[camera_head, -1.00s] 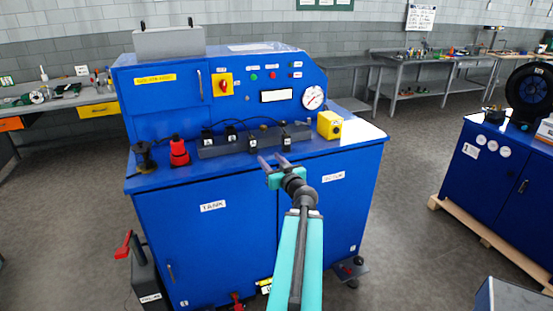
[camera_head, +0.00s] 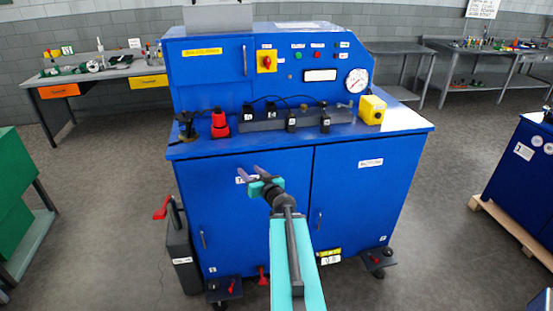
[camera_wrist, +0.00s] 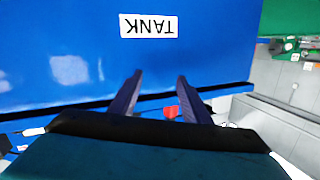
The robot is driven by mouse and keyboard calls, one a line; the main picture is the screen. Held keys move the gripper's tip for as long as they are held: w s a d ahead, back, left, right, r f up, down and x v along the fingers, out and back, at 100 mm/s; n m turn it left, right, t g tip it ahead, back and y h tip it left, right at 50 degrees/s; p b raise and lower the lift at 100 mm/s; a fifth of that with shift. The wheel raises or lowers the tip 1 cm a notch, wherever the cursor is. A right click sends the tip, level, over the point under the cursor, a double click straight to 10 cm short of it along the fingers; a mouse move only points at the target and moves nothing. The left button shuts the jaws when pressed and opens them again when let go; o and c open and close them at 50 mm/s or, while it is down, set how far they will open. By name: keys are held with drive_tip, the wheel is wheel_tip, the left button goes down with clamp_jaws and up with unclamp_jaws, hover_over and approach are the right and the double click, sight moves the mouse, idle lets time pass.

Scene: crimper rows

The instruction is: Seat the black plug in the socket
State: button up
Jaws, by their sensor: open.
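Several small black plug-like blocks sit on the blue cabinet's top. Two stand at the back of a dark strip, a left one (camera_head: 248,112) and another (camera_head: 271,107). Two labelled ones are at its front, one in the middle (camera_head: 291,121) and one at the right (camera_head: 325,119). A thin dark cable arcs among them. I cannot tell which is the task's plug, nor make out its socket; the dark strip (camera_head: 262,126) may hold it. My gripper (camera_head: 249,172) is open and empty, below the top's front edge, before the TANK door. The wrist view shows its spread fingers (camera_wrist: 160,76).
A red knob-like part (camera_head: 220,124) and a dark fitting (camera_head: 186,124) stand left of the strip, a yellow box (camera_head: 372,110) right. The blue cabinet (camera_head: 360,200) fills the middle. A dark case (camera_head: 182,250) stands at its left side.

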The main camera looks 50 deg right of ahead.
drive_tip(key=w+a+f+g+y+b, duration=0.1)
drive_tip(key=w+a+f+g, duration=0.1)
drive_tip(key=a+f, duration=1.05)
drive_tip(key=w+a+f+g+y, duration=0.1)
drive_tip(key=w+a+f+g, duration=0.15)
drive_tip(key=a+f, duration=1)
drive_tip(key=s+a+f+n+g, duration=0.1)
drive_tip(key=s+a+f+g, duration=0.4)
drive_tip(key=s+f, duration=0.5)
drive_tip(key=s+a+f+g, duration=0.4)
drive_tip(key=s+a+f, duration=0.3)
drive_tip(key=s+f, duration=0.25)
drive_tip(key=s+a+n+g+y, duration=0.1)
drive_tip(key=s+a+n+g, duration=0.1)
drive_tip(key=s, duration=0.7)
drive_tip(key=s+a+f+n+g+y, duration=0.1)
drive_tip(key=s+a+g, duration=0.4)
drive_tip(key=s, duration=0.5)
drive_tip(key=shift+a+f+n+g+y+b, duration=0.15)
drive_tip(key=shift+a+n+g+y+b, duration=0.15)
drive_tip(key=shift+n+g+y, duration=0.4)
